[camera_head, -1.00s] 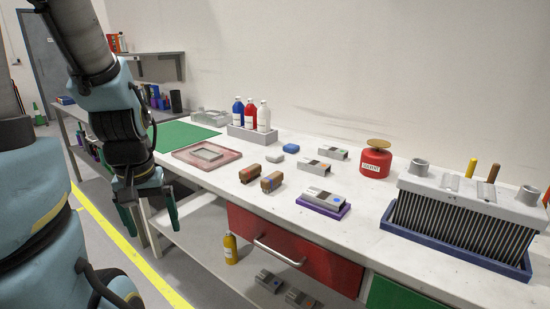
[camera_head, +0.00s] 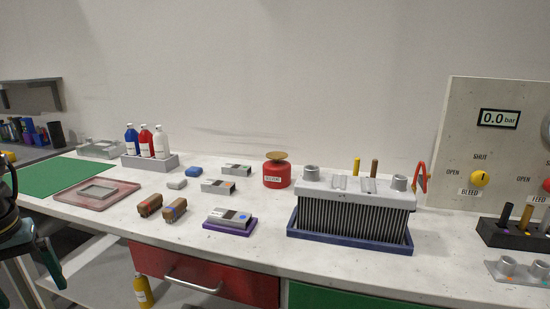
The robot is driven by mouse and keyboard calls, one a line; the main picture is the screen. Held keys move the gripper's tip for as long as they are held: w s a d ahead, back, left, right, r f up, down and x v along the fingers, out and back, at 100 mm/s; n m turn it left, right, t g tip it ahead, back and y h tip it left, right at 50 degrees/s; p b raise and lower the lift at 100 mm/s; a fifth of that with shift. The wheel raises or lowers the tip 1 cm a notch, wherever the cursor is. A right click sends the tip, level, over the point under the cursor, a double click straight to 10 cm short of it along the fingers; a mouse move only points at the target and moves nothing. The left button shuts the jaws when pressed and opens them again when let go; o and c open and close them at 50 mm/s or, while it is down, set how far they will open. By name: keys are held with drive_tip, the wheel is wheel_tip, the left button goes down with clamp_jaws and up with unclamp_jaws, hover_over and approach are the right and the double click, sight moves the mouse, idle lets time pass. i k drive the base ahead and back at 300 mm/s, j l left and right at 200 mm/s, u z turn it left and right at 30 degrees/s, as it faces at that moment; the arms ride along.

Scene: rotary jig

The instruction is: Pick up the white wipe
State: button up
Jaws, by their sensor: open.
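The white wipe (camera_head: 177,184) is a small, pale, rounded block lying flat on the white bench top. A similar blue wipe (camera_head: 193,172) lies just behind it and to its right. My gripper (camera_head: 30,283) is at the lower left edge of the view, partly cut off, pointing down in front of the bench. Its green-padded fingers are open and hold nothing visible. It is well to the left of the white wipe and apart from it.
Brown brushes (camera_head: 149,205) lie in front of the wipes, and grey blocks (camera_head: 218,186) to their right. A bottle rack (camera_head: 150,162) stands behind left. A pink tray (camera_head: 68,200) lies left. A red can (camera_head: 277,175) and a finned block in a blue tray (camera_head: 350,242) stand right.

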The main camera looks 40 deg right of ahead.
sight(178, 183)
drive_tip(key=i+l+u, duration=0.2)
drive_tip(key=i+l, duration=0.7)
drive_tip(key=l, duration=0.1)
